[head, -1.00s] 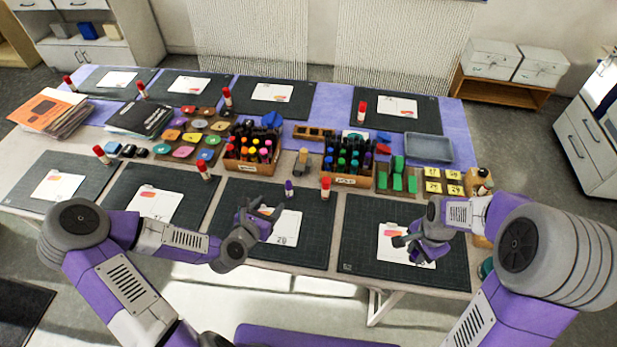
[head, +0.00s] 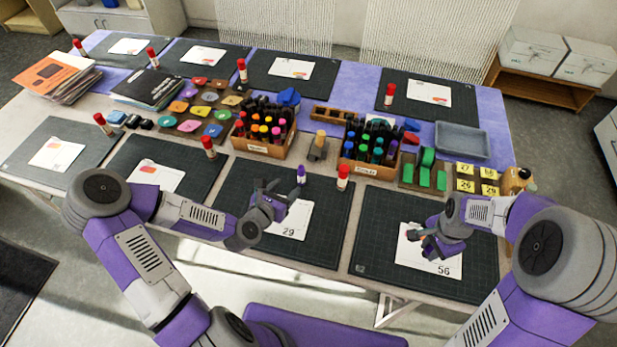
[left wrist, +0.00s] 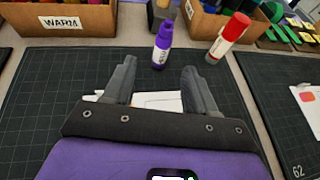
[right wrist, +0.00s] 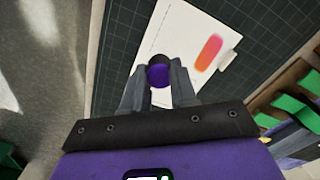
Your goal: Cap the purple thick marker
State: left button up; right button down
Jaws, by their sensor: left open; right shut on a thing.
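The purple thick marker (head: 301,174) stands upright at the back edge of the middle mat. My right gripper (head: 416,233) is over the card on the right mat. In the right wrist view its fingers (right wrist: 159,90) are shut on a small round purple piece with a dark end, seemingly the cap (right wrist: 159,73).
A red-and-white glue stick (head: 343,177) stands right of the marker. Behind are the warm marker box (head: 264,150) and another marker box (head: 369,168). Cards (head: 290,221) lie on the mats. Green blocks (head: 425,180) stand at the right. The front mats are otherwise mostly clear.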

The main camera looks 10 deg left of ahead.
aim_at(299, 177)
pick_arm(q)
jog(key=b+x, duration=0.1)
jog(key=x, duration=0.4)
jog(key=shift+w+d+f, duration=0.15)
jog(key=shift+w+f, duration=0.05)
jog(key=shift+w, duration=0.1)
pick_arm(e)
jog(key=shift+f, duration=0.8)
pick_arm(q)
jog(key=shift+w+d+f+b, duration=0.1)
jog(key=shift+w+b, duration=0.2)
jog(key=shift+w, duration=0.2)
jog(key=shift+f+b+x, duration=0.2)
jog(key=shift+b+x, duration=0.55)
jog(key=shift+x, duration=1.95)
pick_arm(e)
jog(key=shift+f, duration=0.75)
pick_arm(q)
jog(key=shift+s+d, duration=0.2)
